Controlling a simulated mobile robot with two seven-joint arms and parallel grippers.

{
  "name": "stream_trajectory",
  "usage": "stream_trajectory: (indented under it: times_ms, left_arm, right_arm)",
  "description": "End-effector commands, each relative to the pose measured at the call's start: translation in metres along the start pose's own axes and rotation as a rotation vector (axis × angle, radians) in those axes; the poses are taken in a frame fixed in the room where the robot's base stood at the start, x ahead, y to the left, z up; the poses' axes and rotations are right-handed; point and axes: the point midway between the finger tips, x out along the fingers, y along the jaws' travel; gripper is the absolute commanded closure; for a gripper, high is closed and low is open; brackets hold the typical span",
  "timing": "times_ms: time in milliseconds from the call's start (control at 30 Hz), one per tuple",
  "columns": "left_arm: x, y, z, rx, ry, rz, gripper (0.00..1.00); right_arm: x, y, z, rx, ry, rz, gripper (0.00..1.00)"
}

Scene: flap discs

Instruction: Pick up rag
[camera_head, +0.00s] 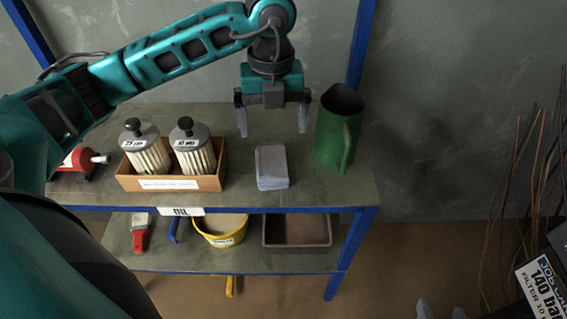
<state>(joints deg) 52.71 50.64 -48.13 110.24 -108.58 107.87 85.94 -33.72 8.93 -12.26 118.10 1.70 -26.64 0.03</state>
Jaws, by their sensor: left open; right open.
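The rag (272,168) is a folded grey-blue cloth stack lying flat on the upper shelf, between the wooden box and the green jug. My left gripper (272,121) hangs above and slightly behind it, fingers pointing down and spread apart, with nothing between them. The gripper and the rag are apart. My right gripper (440,309) shows only as fingertips at the bottom edge, spread apart, well away from the shelf; the rest of it is out of the frame.
A green jug (336,135) stands right of the rag. A wooden box (199,183) with two filters stands left, beside a red tool (78,162). The lower shelf holds a yellow bucket (221,238), a tray (297,246) and a red-handled brush (140,238). Rods lean at far right.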

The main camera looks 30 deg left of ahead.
Motion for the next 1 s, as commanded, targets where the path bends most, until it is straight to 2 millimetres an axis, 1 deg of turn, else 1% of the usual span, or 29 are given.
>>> stream_trajectory:
  times_ms: [33, 100, 200, 300, 567, 667, 800, 900, 1000]
  left_arm:
    - [0.011, 0.001, -0.001, 0.000, 0.005, 0.004, 0.00]
    - [0.025, 0.001, -0.002, 0.001, 0.006, 0.003, 0.00]
    - [0.044, 0.000, -0.002, 0.003, 0.006, 0.002, 0.00]
    - [0.059, 0.000, -0.002, 0.003, 0.006, 0.000, 0.00]
    - [0.075, 0.000, -0.003, 0.005, 0.007, -0.001, 0.00]
    - [0.087, 0.002, -0.005, 0.005, 0.007, -0.001, 0.00]
    - [0.109, 0.003, -0.006, 0.004, 0.008, -0.001, 0.00]
    - [0.120, 0.003, -0.006, 0.005, 0.008, -0.002, 0.00]
    - [0.121, 0.003, -0.006, 0.006, 0.006, -0.003, 0.00]
  right_arm:
    - [0.001, 0.000, 0.002, 0.001, 0.000, -0.001, 0.40]
    - [0.002, -0.001, 0.003, 0.002, -0.002, -0.002, 0.40]
    - [0.004, -0.001, 0.006, 0.004, -0.007, -0.003, 0.40]
    - [0.005, -0.001, 0.008, 0.005, -0.008, -0.004, 0.40]
    - [0.006, -0.003, 0.010, 0.011, -0.007, -0.004, 0.40]
    - [0.007, -0.003, 0.013, 0.012, -0.007, -0.004, 0.40]
    - [0.009, -0.003, 0.016, 0.012, -0.006, -0.004, 0.40]
    - [0.010, -0.003, 0.018, 0.012, -0.007, -0.004, 0.40]
    - [0.010, -0.003, 0.018, 0.012, -0.007, -0.004, 0.40]
